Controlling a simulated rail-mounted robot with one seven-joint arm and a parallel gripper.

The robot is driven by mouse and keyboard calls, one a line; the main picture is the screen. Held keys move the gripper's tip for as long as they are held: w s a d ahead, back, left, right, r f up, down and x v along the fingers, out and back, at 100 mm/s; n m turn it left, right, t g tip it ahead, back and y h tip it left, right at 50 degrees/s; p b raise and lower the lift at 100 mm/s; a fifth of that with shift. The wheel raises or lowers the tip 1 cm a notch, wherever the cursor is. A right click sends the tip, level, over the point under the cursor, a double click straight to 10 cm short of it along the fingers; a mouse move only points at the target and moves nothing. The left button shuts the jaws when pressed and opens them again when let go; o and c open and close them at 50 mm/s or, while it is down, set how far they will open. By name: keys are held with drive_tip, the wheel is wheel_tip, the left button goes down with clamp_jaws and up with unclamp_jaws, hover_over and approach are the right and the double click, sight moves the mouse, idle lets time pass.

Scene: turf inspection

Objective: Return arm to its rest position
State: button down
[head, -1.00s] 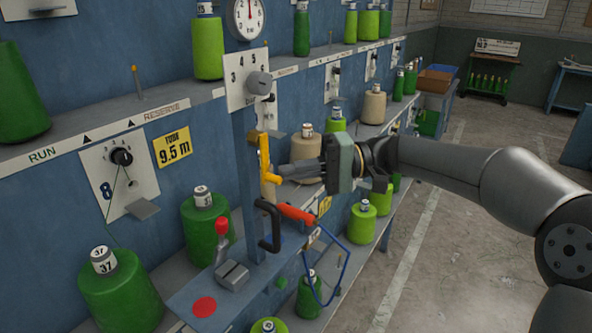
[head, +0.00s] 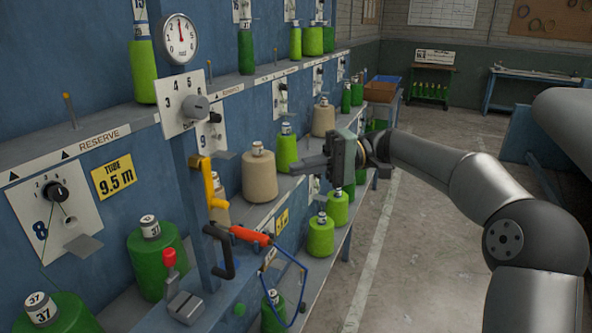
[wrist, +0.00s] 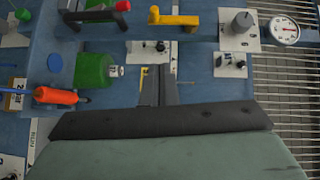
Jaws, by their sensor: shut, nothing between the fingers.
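My gripper (head: 305,166) is in the middle of the head view, its fingers pointing left toward the blue rack. The fingers are together with nothing between them. They stand to the right of the yellow handle (head: 207,184) with a clear gap, and appear in front of the shelf of spools. In the wrist view my gripper (wrist: 159,82) points up the picture, its narrow fingers close together over the blue panel. The yellow handle also shows in the wrist view (wrist: 174,19).
A blue post carries a dial plate (head: 187,103), a round gauge (head: 179,39), a black hook handle (head: 222,252) and a red-handled tool (head: 250,236). A beige spool (head: 259,174) and green spools fill the shelves. The floor (head: 425,245) right of the rack is open.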

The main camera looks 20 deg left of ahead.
drive_tip(key=s+d+f+m+t+h, duration=0.1)
drive_tip(key=s+f+m+t+h, duration=0.2)
drive_tip(key=s+f, duration=0.3)
drive_tip(key=s+d+f+m+t+h, duration=0.1)
drive_tip(key=s+d+f+t+h, duration=0.1)
drive_tip(key=s+d+f, duration=0.4)
drive_tip(key=s+d+f+m+t+h, duration=0.2)
drive_tip(key=s+d+f+h, duration=0.3)
drive_tip(key=d, duration=0.7)
drive_tip(key=s+d+f+m+t+h, duration=0.1)
drive_tip(key=s+d+f+t+h, duration=0.2)
drive_tip(key=s+d+f, duration=0.4)
drive_tip(key=shift+s+d+f+m+h, duration=0.15)
drive_tip(key=shift+s+d+m+h, duration=0.35)
drive_tip(key=shift+d, duration=0.75)
